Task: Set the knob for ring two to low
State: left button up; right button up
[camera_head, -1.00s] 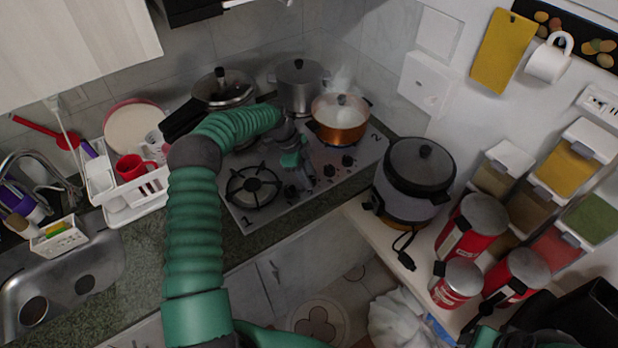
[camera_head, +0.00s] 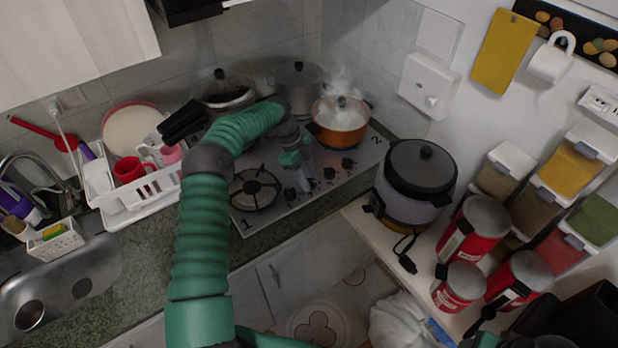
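The stove (camera_head: 262,226) has a "1" at its front left and a "2" at its right. Several black knobs line its front edge, among them one at the right (camera_head: 347,163) and one beside it (camera_head: 329,173). The copper pot (camera_head: 340,138) steams on the burner by the "2". My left gripper (camera_head: 304,172) points down over the stove, left of these knobs and above the left-hand knobs. Its fingers are small and blurred, so I cannot tell their opening or any contact. Of my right arm, only a dark part shows at the bottom right edge; its gripper is not visible.
A lidded pan (camera_head: 228,95) and a grey pot (camera_head: 298,88) stand on the rear burners. A white dish rack (camera_head: 135,195) is left of my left arm. A rice cooker (camera_head: 415,180) and red canisters (camera_head: 474,228) stand on the right-hand shelf.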

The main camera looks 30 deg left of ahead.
pick_arm(q)
jog(key=o, duration=0.3)
jog(key=shift+a, duration=0.1)
jog(key=shift+o, duration=0.2)
jog(key=w+p+v, duration=0.1)
jog(key=p+v, duration=0.3)
jog(key=v, duration=1.2)
jog(key=shift+s+a+r, duration=0.3)
jog(key=shift+s, duration=0.1)
jog(key=shift+f, duration=0.1)
